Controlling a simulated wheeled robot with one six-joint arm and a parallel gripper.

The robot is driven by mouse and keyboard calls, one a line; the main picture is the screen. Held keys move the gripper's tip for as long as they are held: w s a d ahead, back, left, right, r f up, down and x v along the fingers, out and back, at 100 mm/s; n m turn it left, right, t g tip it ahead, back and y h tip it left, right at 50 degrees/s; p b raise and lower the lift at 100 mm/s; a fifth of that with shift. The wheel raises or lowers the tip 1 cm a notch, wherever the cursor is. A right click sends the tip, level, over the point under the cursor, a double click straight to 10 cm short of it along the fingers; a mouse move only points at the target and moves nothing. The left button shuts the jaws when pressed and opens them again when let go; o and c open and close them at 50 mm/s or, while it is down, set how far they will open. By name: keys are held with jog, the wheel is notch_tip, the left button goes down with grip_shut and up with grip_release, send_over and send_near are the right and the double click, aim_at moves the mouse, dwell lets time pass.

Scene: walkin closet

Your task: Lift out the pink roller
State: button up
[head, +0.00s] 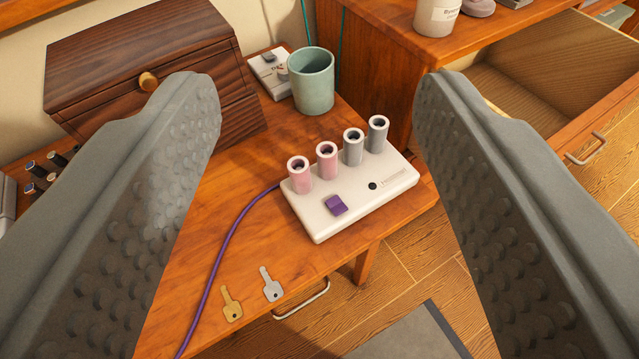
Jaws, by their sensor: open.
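A white roller base (350,195) with a purple switch (336,205) and a purple cord sits on the wooden table. Several rollers stand upright on it in a row. The two on the left are pink: a pink roller (300,176) at the left end and a second pink roller (327,161) beside it. The two on the right are grey: one grey roller (353,148) and another grey roller (377,135) at the right end. My gripper (317,90) is open and empty. Its two fingers frame the base from left and right, apart from the rollers.
A teal cup (313,82) stands behind the base, near a white device (268,74). A dark wooden box (140,70) is at the back left. Two keys, one brass (231,303) and one silver (271,284), lie in front. An open drawer (550,75) is at the right.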

jog(key=w+f+m+g, duration=0.2)
jog(key=w+f+g, duration=0.3)
jog(key=w, duration=0.6)
jog(key=m+g, duration=0.3)
jog(key=g, duration=0.7)
send_over(327, 154)
notch_tip(327, 154, down, 17)
jog(key=shift+s+d+f, duration=0.1)
jog(key=shift+s+d, duration=0.05)
jog(key=shift+f, duration=2.7)
jog(key=c, duration=1)
